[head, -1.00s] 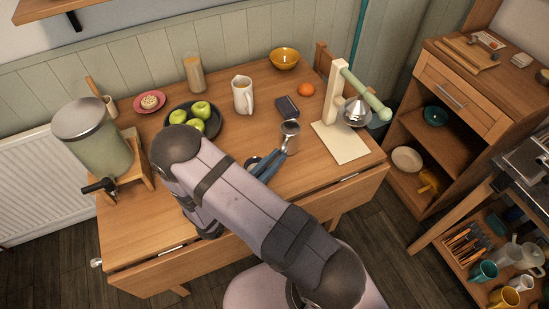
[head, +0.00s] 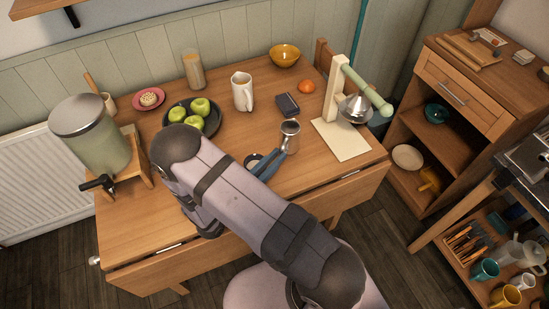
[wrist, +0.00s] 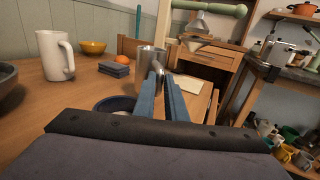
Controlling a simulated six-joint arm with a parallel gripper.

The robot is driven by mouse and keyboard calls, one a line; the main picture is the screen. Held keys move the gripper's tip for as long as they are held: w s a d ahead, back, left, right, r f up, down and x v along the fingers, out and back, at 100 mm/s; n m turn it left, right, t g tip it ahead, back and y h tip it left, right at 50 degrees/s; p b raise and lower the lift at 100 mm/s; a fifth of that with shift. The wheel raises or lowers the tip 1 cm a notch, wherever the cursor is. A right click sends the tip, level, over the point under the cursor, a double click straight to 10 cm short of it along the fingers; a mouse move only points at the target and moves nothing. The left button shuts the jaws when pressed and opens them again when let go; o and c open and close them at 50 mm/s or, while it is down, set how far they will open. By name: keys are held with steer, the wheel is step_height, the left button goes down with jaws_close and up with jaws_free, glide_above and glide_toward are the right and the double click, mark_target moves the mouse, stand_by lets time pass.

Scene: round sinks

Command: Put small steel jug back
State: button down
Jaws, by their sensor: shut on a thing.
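The small steel jug (head: 291,133) is a shiny metal cup shape near the right part of the wooden table, and it appears upright. It also shows in the wrist view (wrist: 151,58), straight ahead of the fingers. My gripper (head: 281,152) has blue fingers and is shut on the near side of the jug, at its handle. In the wrist view the fingertips (wrist: 158,75) meet the jug's handle side. I cannot tell whether the jug's base touches the table.
A small dark-rimmed dish (head: 253,161) lies beside my fingers. A cream stand (head: 341,139) with a green arm is at right. Bare table lies between jug and stand.

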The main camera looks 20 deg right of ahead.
steer(key=shift+f+b, duration=0.35)
steer(key=shift+f, duration=0.1)
steer(key=c, duration=1.7)
jaws_free()
steer(key=shift+a, duration=0.1)
steer(key=b+v, duration=0.1)
steer(key=v, duration=0.4)
steer(key=shift+s+a+b, duration=0.15)
steer(key=shift+a+b, duration=0.15)
steer(key=shift+a, duration=0.05)
steer(key=shift+s+a, duration=0.35)
steer(key=shift+a, duration=0.25)
